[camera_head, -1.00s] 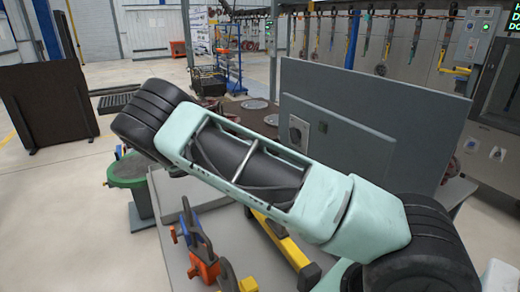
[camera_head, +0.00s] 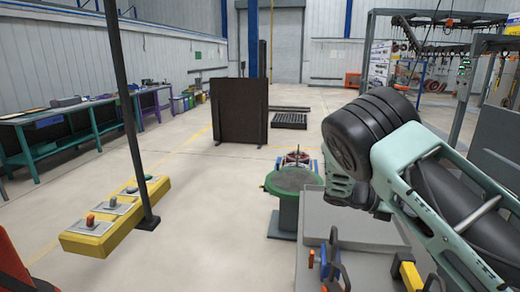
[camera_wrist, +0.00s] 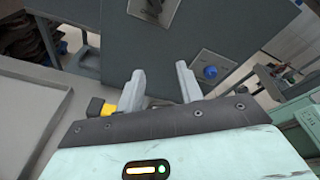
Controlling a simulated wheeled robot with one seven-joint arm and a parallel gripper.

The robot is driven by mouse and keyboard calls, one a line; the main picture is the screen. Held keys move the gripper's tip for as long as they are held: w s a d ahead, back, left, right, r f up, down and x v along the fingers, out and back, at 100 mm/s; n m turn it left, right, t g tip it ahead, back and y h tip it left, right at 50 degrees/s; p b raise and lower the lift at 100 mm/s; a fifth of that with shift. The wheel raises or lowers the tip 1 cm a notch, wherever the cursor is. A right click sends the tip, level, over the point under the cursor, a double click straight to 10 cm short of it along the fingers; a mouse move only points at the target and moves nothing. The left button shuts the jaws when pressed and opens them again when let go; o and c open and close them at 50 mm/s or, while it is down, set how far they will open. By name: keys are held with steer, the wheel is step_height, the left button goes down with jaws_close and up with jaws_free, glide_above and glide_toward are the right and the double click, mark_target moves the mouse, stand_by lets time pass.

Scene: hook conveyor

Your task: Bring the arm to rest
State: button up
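My gripper (camera_wrist: 160,82) shows in the wrist view with its two grey fingers apart and nothing between them. Beyond the fingers stands a dark grey panel. A light plate with a blue round knob (camera_wrist: 210,72) is on it, past the right finger. In the head view my pale green arm fills the right side and stretches over a grey table (camera_head: 350,228). My gripper's fingers cannot be made out in the head view.
A dark board (camera_head: 240,112) stands farther back. Workbenches (camera_head: 75,130) line the left wall. The floor between is clear.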

steer(key=s+a+f+m+t+y+b, duration=0.1)
steer(key=s+a+m+y, duration=0.2)
steer(key=s+a+y, duration=0.35)
steer(key=s+a+f+m+t+y+b, duration=0.1)
steer(key=s+a+m+y, duration=0.25)
steer(key=s+a, duration=0.6)
steer(key=s+a+r+m+t+y, duration=0.1)
steer(key=s+a+r+m+y, duration=0.1)
steer(key=s+a, duration=0.4)
steer(key=s+a+r+m+t+y+b, duration=0.1)
steer(key=s+a+m, duration=0.4)
steer(key=s, duration=0.5)
steer(key=a+r+y, duration=0.1)
steer(key=a+y, duration=0.1)
steer(key=shift+a, duration=0.3)
steer(key=shift+s+r+m, duration=0.1)
steer(key=shift+m, duration=0.15)
